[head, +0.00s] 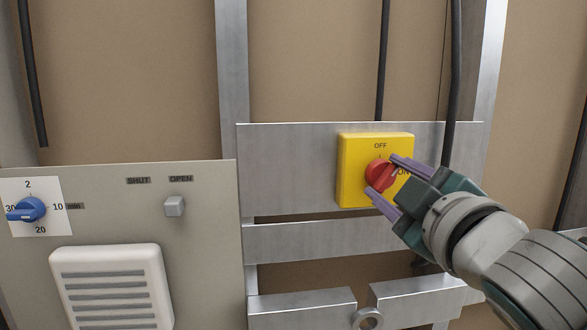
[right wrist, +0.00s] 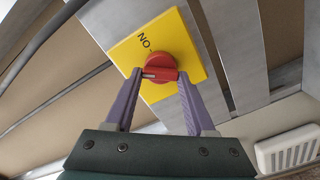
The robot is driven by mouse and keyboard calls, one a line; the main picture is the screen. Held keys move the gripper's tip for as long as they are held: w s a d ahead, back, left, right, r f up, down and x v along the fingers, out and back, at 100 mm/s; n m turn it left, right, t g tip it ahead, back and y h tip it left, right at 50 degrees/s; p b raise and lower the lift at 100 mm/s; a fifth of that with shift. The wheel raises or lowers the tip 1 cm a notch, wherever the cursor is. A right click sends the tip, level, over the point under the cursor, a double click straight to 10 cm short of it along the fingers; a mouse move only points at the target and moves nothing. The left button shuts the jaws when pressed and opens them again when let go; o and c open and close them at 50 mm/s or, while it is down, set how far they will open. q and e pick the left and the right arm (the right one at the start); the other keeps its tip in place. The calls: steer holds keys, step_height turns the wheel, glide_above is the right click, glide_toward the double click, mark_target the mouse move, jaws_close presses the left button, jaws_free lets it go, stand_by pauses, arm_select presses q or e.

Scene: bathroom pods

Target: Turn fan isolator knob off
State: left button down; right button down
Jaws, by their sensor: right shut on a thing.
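The fan isolator is a yellow plate (head: 350,183) with a red rotary knob (head: 376,172), fixed to a metal rail. OFF is printed at the top and ON at the right, partly covered by my finger. In the head view the knob's grip bar slants up to the right, nearer ON. My right gripper (head: 386,180) comes in from the lower right, its purple fingers shut on the knob. In the right wrist view the red knob (right wrist: 156,66) sits between the fingertips (right wrist: 159,76), its white mark toward the ON side. My left gripper is not in view.
At the left a grey panel (head: 105,215) carries a blue timer dial (head: 32,209), a grey button (head: 174,206) and a white louvred vent (head: 112,288). Black cables (head: 454,80) run down near the isolator. A metal bracket with a ring (head: 367,319) lies below.

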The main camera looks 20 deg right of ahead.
steer(key=n, duration=0.3)
steer(key=shift+n+p, duration=0.3)
steer(key=shift+p, duration=0.05)
steer(key=shift+f+n+p, duration=0.15)
steer(key=shift+n+p, duration=0.15)
steer(key=shift+n, duration=1.4)
steer(key=shift+c, duration=1.2)
jaws_free()
steer(key=shift+s, duration=0.1)
